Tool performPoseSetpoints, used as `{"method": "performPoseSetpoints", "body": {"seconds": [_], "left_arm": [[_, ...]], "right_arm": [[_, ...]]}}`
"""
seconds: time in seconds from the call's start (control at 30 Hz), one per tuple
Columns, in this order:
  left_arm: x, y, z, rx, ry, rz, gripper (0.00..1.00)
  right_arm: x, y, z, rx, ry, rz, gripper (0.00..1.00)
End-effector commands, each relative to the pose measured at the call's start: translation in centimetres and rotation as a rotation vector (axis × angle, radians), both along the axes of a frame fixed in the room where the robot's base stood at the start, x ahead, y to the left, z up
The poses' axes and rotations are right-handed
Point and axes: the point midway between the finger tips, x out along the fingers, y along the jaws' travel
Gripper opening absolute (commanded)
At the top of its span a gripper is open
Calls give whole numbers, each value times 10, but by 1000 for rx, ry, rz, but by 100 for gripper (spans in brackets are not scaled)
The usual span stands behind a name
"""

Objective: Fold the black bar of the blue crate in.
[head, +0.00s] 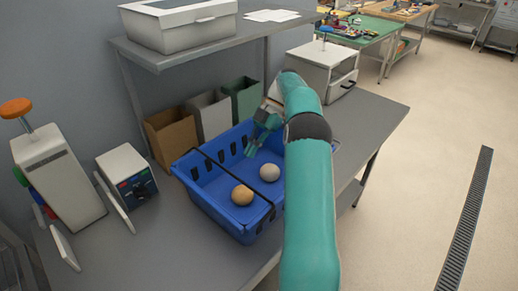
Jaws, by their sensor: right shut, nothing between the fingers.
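The blue crate (205,207) stands on the grey table with its open side up. Its thin black bar (224,168) runs across the opening from the back rim to the front rim, over the crate's inside. A brown round roll (242,194) and a paler round one (269,172) lie in the crate, on the right side of the bar. My right gripper (251,151) is shut and empty, pointing down at the back right part of the crate, apart from the bar. My right arm hides the crate's right end. My left gripper is not in view.
Brown, white and green bins (207,116) stand behind the crate, under a shelf (200,50). A white box with a dark dial (128,175) and a white machine (58,175) stand to the left. Another white machine (322,70) stands at the back right. The table's right side is clear.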

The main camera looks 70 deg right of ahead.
Motion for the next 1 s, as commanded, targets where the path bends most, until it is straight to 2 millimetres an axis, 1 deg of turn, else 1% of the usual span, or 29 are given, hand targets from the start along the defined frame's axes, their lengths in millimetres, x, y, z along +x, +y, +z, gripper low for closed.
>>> {"method": "performPoseSetpoints", "body": {"seconds": [0.03, 0.1, 0.3, 0.5, 1.0], "left_arm": [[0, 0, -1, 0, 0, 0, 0], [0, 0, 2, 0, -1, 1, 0], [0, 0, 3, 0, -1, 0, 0], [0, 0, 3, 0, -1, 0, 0], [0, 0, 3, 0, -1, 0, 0]], "right_arm": [[-3, -7, -4, -1, 1, -2, 0], [-4, -13, -4, 0, 0, -1, 0], [-9, -23, -9, -1, 0, -1, 0], [-10, -26, -10, -1, 0, -1, 0], [-10, -26, -9, -1, 0, -1, 0]]}}
